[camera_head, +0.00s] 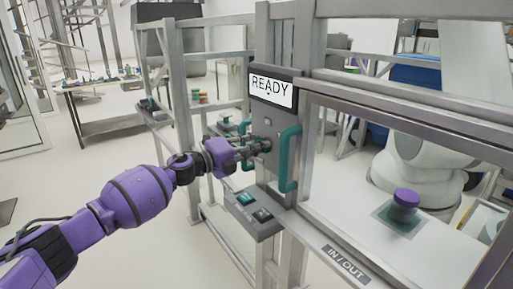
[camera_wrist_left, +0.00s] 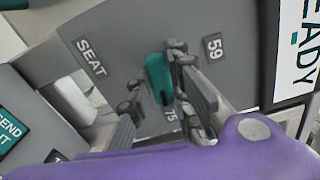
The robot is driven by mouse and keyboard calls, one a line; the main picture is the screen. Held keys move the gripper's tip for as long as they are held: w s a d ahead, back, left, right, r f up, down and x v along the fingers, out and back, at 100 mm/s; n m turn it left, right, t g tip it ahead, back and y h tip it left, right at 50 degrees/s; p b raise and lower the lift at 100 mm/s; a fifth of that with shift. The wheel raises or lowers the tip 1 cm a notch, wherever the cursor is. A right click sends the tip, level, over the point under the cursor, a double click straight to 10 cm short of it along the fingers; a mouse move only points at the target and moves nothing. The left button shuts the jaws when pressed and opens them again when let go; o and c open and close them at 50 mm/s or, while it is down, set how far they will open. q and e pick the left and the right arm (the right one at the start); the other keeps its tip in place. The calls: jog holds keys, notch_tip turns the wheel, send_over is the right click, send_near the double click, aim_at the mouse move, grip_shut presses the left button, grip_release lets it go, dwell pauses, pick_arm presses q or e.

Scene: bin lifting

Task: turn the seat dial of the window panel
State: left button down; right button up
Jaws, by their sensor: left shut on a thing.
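The window panel is a grey plate (camera_head: 281,126) on a metal frame, with a READY screen (camera_head: 271,89) at its top. My left gripper (camera_head: 256,147) reaches its face from the left. In the left wrist view, the seat dial (camera_wrist_left: 157,75) is a teal knob beside the labels SEAT (camera_wrist_left: 91,56), 59 (camera_wrist_left: 214,47) and 75. The left gripper (camera_wrist_left: 158,92) has a finger on either side of the dial and is shut on it. The fingers hide part of the dial, and in the head view I cannot make it out. My right gripper is not in view.
A teal handle (camera_head: 290,160) stands on the panel just right of the gripper. A button box (camera_head: 254,216) juts out below. A bench (camera_head: 394,219) with a purple-topped knob (camera_head: 405,205) and a white robot arm (camera_head: 420,172) lie behind the frame.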

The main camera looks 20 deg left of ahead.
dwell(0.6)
pick_arm(q)
jog(key=c, duration=1.6)
grip_release()
jog(key=v, duration=1.2)
